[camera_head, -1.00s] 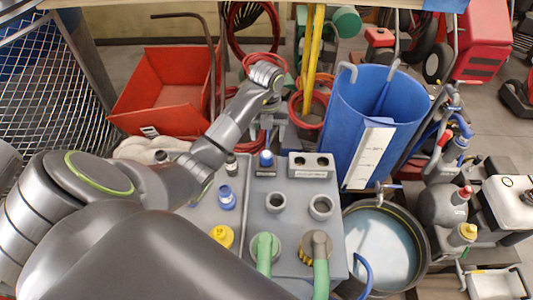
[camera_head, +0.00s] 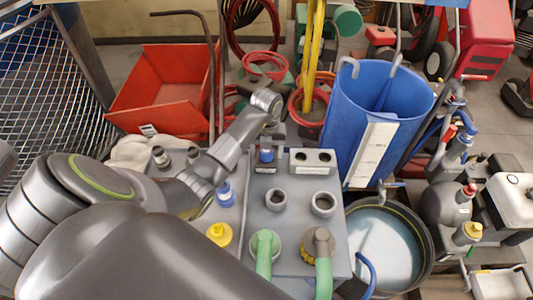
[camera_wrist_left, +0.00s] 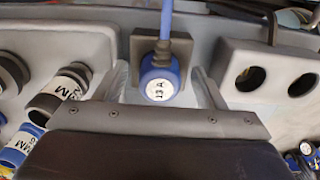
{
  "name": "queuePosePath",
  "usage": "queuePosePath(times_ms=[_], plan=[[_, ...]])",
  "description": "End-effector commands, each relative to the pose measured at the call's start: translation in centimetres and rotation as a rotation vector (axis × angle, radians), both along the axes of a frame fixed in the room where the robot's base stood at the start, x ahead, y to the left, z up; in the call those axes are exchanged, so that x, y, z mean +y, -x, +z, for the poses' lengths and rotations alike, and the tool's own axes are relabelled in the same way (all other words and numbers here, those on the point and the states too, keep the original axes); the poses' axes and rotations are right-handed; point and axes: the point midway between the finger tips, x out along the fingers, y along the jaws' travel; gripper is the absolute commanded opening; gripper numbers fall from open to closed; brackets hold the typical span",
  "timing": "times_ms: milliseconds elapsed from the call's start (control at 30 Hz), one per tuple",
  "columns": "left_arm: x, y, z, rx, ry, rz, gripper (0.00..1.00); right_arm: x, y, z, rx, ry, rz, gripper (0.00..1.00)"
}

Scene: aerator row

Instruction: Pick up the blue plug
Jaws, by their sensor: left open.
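A blue plug (camera_head: 266,155) sits in a dark holder at the back of the grey panel (camera_head: 280,230). In the left wrist view the plug (camera_wrist_left: 160,78) shows a round white label reading "13 A" and a blue cable rising from it. My left gripper (camera_head: 269,128) is just behind and above the plug in the head view. In the left wrist view its open fingers (camera_wrist_left: 163,88) stand on either side of the plug, with a gap on both sides. Whether they touch it lower down cannot be told. My right gripper is not in view.
A second blue fitting (camera_head: 225,195) and a yellow one (camera_head: 220,234) stand left of the plug. A grey block with two holes (camera_head: 312,161) is close on the right. Green hoses (camera_head: 322,275) rise in front. A blue bin (camera_head: 392,120) and a red hopper (camera_head: 165,95) stand behind.

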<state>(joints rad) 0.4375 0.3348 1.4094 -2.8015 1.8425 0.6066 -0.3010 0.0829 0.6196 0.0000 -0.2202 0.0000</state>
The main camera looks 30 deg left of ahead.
Motion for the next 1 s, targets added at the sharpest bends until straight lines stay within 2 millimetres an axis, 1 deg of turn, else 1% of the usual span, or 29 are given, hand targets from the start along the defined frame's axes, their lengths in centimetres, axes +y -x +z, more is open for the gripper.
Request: queuePosePath(times_ms=[167,533,767,833,933,1000], plan=[[0.0,0.0,0.0,0.000,0.000,0.000,0.64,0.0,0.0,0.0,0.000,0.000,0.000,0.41],[0.0,0.0,0.0,-0.001,-0.001,0.000,0.15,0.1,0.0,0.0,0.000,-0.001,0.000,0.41],[0.0,-0.1,0.1,-0.002,-0.001,0.000,0.14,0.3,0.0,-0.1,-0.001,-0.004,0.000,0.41],[0.1,-0.1,0.5,-0.003,-0.002,0.000,0.14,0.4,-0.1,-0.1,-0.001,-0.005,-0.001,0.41],[0.1,-0.2,1.7,-0.006,-0.003,-0.001,0.14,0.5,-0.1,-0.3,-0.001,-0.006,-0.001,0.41],[0.1,-0.2,3.1,-0.008,-0.002,-0.002,0.14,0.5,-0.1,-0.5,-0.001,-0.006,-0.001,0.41]])
